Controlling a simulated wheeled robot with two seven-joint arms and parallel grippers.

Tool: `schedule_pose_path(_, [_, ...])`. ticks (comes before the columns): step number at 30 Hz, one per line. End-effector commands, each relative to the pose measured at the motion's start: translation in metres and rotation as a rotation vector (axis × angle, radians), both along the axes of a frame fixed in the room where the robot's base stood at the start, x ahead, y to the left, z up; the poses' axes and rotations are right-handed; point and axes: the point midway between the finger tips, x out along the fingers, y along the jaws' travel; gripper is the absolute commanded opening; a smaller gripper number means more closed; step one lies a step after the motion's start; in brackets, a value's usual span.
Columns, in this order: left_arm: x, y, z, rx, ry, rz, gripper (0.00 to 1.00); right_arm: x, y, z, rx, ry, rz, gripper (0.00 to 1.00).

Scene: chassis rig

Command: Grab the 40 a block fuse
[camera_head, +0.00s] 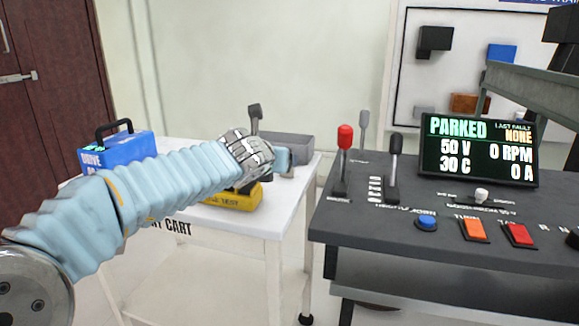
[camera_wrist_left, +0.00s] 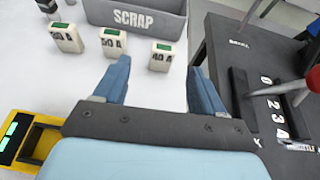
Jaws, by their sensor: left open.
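The 40 A block fuse (camera_wrist_left: 160,56) is a small cream block with a green top, on the white cart top in the left wrist view. My left gripper (camera_wrist_left: 156,74) is open and empty. The fuse shows beyond the fingertips, between their lines, apart from both fingers. Two similar blocks stand to its left: a middle one (camera_wrist_left: 113,43) and a far-left one (camera_wrist_left: 66,38), whose ratings I cannot read surely. In the head view my left gripper (camera_head: 284,159) is over the cart, and my arm hides the fuses. My right gripper is not in view.
A grey SCRAP bin (camera_wrist_left: 135,18) stands behind the fuses. A yellow tester (camera_head: 238,198) and a blue DRIVE case (camera_head: 118,150) are on the cart (camera_head: 265,215). The dark console (camera_head: 440,232) with levers, including a red-knobbed one (camera_head: 344,140), stands close to the right.

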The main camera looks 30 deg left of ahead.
Motion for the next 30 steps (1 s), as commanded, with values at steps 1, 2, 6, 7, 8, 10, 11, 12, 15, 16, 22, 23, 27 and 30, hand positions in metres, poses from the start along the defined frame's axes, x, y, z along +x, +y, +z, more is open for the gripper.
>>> schedule_pose_path(1, [0.011,0.003,-0.01,0.0,0.004,0.0,0.7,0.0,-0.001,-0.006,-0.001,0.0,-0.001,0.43])
schedule_pose_path(2, [0.017,0.005,-0.012,-0.001,0.004,0.0,0.7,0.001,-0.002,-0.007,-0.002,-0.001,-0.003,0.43])
schedule_pose_path(6, [0.041,0.011,-0.02,0.0,0.001,-0.001,0.7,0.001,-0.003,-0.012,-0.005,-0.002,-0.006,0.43])
schedule_pose_path(7, [0.044,0.012,-0.022,0.0,0.002,-0.001,0.7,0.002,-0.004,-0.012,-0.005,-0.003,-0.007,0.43])
schedule_pose_path(8, [0.047,0.013,-0.023,-0.001,0.002,-0.001,0.7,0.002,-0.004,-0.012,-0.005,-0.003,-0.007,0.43])
schedule_pose_path(10, [0.051,0.014,-0.024,0.001,0.001,0.0,0.7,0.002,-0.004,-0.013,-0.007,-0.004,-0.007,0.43])
schedule_pose_path(11, [0.053,0.015,-0.025,0.001,0.001,0.0,0.7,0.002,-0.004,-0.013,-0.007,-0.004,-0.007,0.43])
schedule_pose_path(12, [0.056,0.015,-0.027,0.0,0.001,-0.001,0.7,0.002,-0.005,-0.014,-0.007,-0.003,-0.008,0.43])
schedule_pose_path(15, [0.068,0.016,-0.036,0.0,0.003,-0.001,0.7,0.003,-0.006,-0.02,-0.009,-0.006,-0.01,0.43])
schedule_pose_path(16, [0.073,0.016,-0.038,-0.001,0.002,-0.001,0.7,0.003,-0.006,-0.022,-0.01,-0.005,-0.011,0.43])
schedule_pose_path(22, [0.096,0.021,-0.046,-0.001,0.001,-0.001,0.7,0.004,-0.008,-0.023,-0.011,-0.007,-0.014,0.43])
schedule_pose_path(23, [0.098,0.022,-0.046,-0.001,0.001,-0.001,0.7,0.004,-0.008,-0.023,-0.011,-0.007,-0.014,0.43])
schedule_pose_path(27, [0.099,0.022,-0.046,0.001,0.0,0.0,0.7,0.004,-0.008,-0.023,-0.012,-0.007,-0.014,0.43])
schedule_pose_path(30, [0.099,0.022,-0.046,0.0,0.001,-0.001,0.69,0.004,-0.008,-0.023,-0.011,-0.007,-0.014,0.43])
